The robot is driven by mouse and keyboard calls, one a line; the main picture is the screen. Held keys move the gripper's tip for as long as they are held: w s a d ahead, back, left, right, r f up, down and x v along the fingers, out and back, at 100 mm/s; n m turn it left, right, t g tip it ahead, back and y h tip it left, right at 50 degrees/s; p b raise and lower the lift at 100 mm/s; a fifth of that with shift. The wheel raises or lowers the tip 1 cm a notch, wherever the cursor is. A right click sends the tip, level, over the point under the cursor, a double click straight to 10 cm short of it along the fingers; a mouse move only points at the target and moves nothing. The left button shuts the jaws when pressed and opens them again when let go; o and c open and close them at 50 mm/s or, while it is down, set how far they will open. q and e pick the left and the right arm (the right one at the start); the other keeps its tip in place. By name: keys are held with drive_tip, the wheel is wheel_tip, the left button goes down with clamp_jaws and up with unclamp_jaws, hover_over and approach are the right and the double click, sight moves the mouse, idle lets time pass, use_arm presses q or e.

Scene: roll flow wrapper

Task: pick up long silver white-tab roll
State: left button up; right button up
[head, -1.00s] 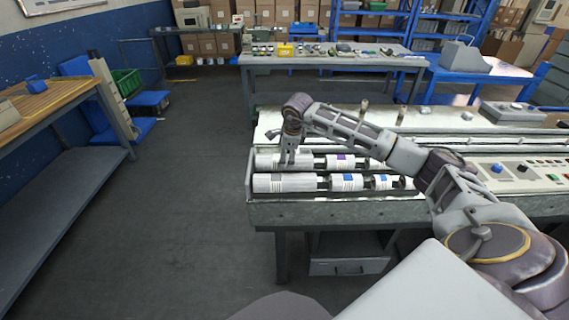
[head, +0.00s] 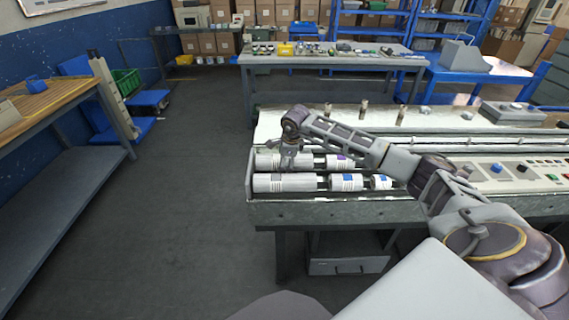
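Two long silver-white rolls lie on the bench's roller rack at its left end. The back long roll (head: 265,161) is partly hidden by my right gripper (head: 289,165). The front long roll (head: 298,183) lies parallel to it, nearer me, in full view. The tab colours on the long rolls are too small to tell surely. My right gripper points down over the back roll near its right part, with its fingers spread apart. Whether the fingers touch the roll cannot be told. My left gripper is not in view.
Shorter rolls with a purple tab (head: 339,161) and blue tabs (head: 347,182) lie right of the long ones. Upright pegs (head: 363,110) stand behind the rack. A control panel (head: 520,170) is at the right. Open floor lies left of the bench.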

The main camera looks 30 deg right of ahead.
drive_tip(key=c, duration=1.7)
drive_tip(key=shift+r, duration=0.1)
drive_tip(key=shift+r, duration=0.1)
drive_tip(key=shift+w+r, duration=0.1)
drive_tip(key=shift+r, duration=4.8)
